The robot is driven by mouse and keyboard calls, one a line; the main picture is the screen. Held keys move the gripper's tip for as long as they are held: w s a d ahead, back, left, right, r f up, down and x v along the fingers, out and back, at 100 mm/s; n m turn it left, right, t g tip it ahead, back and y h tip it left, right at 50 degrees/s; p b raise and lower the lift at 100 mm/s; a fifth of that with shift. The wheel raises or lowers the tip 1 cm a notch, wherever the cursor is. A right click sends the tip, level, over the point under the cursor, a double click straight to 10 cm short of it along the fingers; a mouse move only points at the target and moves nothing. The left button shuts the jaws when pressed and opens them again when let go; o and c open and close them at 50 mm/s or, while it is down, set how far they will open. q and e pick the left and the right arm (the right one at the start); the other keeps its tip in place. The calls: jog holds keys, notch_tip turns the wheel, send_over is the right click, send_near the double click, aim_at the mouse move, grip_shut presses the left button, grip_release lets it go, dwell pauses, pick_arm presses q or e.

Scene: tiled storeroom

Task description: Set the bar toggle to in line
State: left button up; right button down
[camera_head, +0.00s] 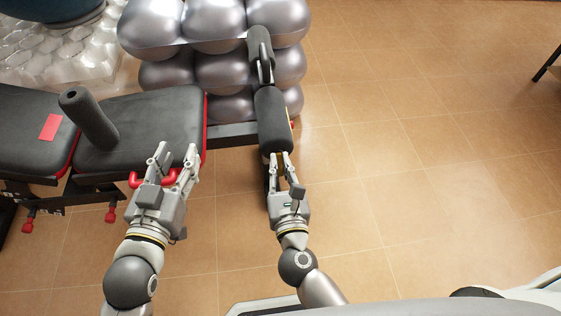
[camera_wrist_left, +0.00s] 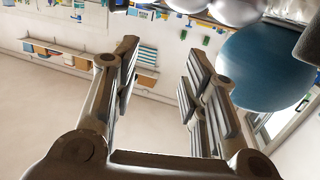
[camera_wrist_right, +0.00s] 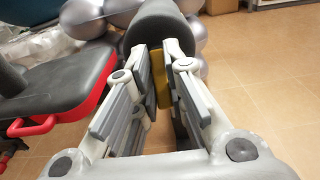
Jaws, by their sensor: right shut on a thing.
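A black-and-red weight bench (camera_head: 150,115) stands at the left, with a bar carrying dark foam rollers (camera_head: 271,120) at its right end. In the right wrist view, a flat yellow piece (camera_wrist_right: 162,86) shows below the near foam roller (camera_wrist_right: 160,25); it may be the bar toggle, but I cannot tell its setting. My right gripper (camera_head: 281,160) is at the near end of the roller, its fingers closed around the yellow piece. My left gripper (camera_head: 177,150) is open and empty beside the bench's near right corner; only the room shows between its fingers in the left wrist view (camera_wrist_left: 158,90).
Silver balls (camera_head: 215,50) are stacked behind the bench and rollers. An upright foam post (camera_head: 89,117) rises from the bench, and red handles (camera_head: 150,180) stick out at its near side. Tiled floor (camera_head: 430,150) is clear to the right.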

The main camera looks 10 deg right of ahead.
pick_arm(q)
jog(key=s+a+f+g+y+p, duration=0.25)
jog(key=s+f+g, duration=0.4)
jog(key=f, duration=0.35)
pick_arm(e)
jog(key=shift+r+g, duration=0.25)
jog(key=shift+g, duration=0.05)
jog(key=p, duration=0.2)
jog(key=shift+g+p, duration=0.3)
pick_arm(q)
jog(key=s+a+f+g+y+p, duration=0.1)
jog(key=s+a+f+g+p, duration=0.2)
jog(key=s+g, duration=0.55)
pick_arm(e)
jog(key=shift+r+b, duration=0.1)
jog(key=shift+b, duration=0.45)
jog(key=shift+g+p, duration=0.5)
jog(key=shift+p, duration=0.3)
pick_arm(q)
notch_tip(320, 180, down, 9)
jog(key=t, duration=0.1)
jog(key=shift+a+r+n, duration=0.15)
jog(key=shift+a+n, duration=0.15)
jog(key=shift+a, duration=0.05)
jog(key=shift+s, duration=0.1)
pick_arm(e)
jog(key=c, duration=1.5)
grip_release()
